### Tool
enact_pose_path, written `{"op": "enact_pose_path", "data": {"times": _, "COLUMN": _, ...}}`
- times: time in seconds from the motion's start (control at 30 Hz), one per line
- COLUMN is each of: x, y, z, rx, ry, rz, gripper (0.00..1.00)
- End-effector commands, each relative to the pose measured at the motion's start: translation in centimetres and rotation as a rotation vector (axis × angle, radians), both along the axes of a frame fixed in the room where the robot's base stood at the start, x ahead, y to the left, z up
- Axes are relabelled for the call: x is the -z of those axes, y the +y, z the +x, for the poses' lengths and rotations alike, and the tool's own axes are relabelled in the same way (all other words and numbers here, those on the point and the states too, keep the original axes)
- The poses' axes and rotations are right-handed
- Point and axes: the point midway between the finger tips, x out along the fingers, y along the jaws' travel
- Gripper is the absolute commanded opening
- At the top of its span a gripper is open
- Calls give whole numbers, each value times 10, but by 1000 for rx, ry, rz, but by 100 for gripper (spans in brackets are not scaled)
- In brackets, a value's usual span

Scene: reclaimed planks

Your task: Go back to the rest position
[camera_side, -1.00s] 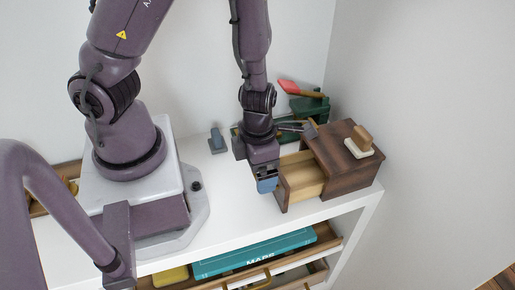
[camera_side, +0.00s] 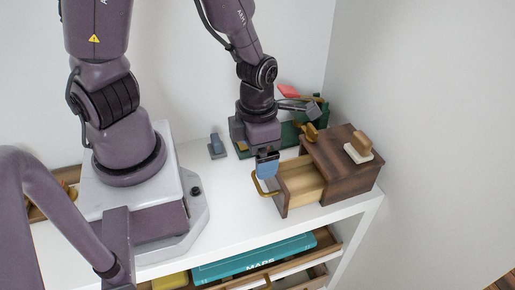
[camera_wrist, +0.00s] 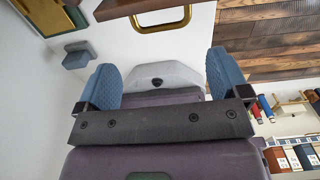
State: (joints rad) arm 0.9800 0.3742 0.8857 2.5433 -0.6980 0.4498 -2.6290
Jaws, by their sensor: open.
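My gripper (camera_side: 267,166) is above the white top, just left of the small wooden drawer box (camera_side: 347,167). The box's drawer (camera_side: 301,183) is pulled out and looks empty in its visible part. A brass handle (camera_side: 262,184) is on the drawer's front, just below my fingers. In the wrist view my two blue fingers (camera_wrist: 162,78) are wide apart with nothing between them. The brass handle (camera_wrist: 161,18) shows beyond them at the top, clear of the fingers.
A brush-like wooden block (camera_side: 358,147) lies on the box. Behind it is a green toolbox (camera_side: 287,135) with tools. A small blue-grey stand (camera_side: 216,145) is on the white top to the left. Below, an open lower drawer holds a teal MAPS box (camera_side: 255,257).

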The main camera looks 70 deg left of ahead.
Motion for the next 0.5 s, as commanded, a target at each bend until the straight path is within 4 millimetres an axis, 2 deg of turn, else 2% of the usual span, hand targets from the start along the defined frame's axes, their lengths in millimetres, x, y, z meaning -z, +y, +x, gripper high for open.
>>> {"op": "enact_pose_path", "data": {"times": 0.17, "x": 0, "y": 0, "z": -1, "rx": 94, "ry": 4, "rz": -2, "gripper": 94}}
{"op": "enact_pose_path", "data": {"times": 0.27, "x": 0, "y": -1, "z": -5, "rx": 302, "ry": 29, "rz": -10, "gripper": 94}}
{"op": "enact_pose_path", "data": {"times": 0.37, "x": 0, "y": -7, "z": -13, "rx": 634, "ry": 72, "rz": -36, "gripper": 94}}
{"op": "enact_pose_path", "data": {"times": 0.5, "x": -10, "y": -24, "z": -23, "rx": 1157, "ry": 81, "rz": -131, "gripper": 94}}
